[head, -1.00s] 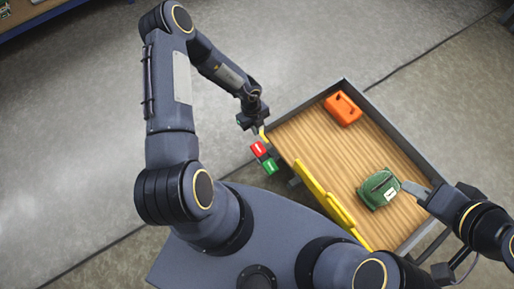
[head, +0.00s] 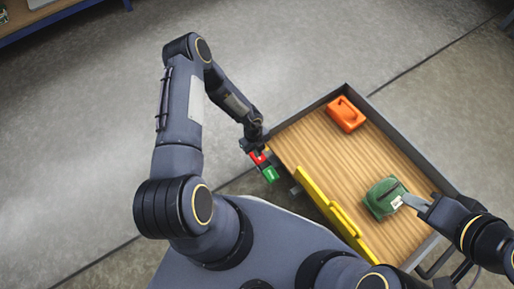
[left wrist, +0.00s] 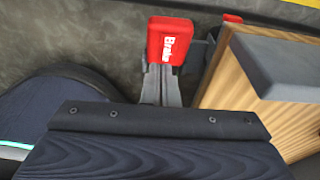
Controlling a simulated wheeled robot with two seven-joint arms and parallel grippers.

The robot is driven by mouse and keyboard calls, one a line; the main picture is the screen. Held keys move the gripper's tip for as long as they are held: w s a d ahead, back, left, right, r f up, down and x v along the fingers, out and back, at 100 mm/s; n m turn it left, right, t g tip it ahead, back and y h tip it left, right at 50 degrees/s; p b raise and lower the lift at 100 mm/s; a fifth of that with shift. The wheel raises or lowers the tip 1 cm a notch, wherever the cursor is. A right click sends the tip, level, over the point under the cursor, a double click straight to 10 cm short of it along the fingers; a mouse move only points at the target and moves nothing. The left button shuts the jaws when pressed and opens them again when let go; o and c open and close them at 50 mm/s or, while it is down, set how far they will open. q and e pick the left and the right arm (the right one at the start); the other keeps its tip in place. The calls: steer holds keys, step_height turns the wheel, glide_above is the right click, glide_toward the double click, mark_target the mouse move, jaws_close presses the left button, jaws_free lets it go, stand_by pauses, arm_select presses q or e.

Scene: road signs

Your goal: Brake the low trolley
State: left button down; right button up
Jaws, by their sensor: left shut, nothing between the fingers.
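The low trolley (head: 345,90) has a wooden deck, a grey rim and a yellow bar (head: 325,205) along its near left side. A red pedal (head: 257,158) and a green pedal (head: 270,175) stick out at its left edge. In the left wrist view the red pedal (left wrist: 170,40) reads "Brake". My left gripper (head: 258,150) is shut and empty right at the red pedal, partly covering it in the head view; I cannot tell whether they touch. My right gripper (head: 412,202) is at the green object's right side; its jaw state is unclear.
A green object (head: 380,198) with a white label and an orange object (head: 345,114) lie on the deck. A shelf or bench with a blue edge (head: 60,18) stands at the top left. The grey floor left of the trolley is clear.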

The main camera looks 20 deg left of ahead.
arm_select(q)
steer(key=shift+w+a+f, duration=0.1)
steer(key=shift+a+f, duration=0.05)
steer(key=shift+f, duration=0.75)
steer(key=shift+w+a+f+b, duration=0.2)
steer(key=shift+a+f+b, duration=0.1)
steer(key=shift+a+f, duration=0.1)
steer(key=shift+w+a+f, duration=0.15)
steer(key=shift+a+f, duration=0.05)
steer(key=shift+w+a+f+b, duration=0.15)
steer(key=shift+a+f+b, duration=0.1)
steer(key=shift+f, duration=0.15)
steer(key=shift+w+a+f+b, duration=0.1)
steer(key=shift+w+a+f, duration=0.1)
steer(key=shift+f, duration=0.15)
stand_by(0.4)
step_height(320, 180, up, 8)
steer(key=a+p, duration=0.1)
steer(key=p, duration=0.2)
steer(key=shift+w+a+f, duration=0.2)
steer(key=shift+w, duration=0.1)
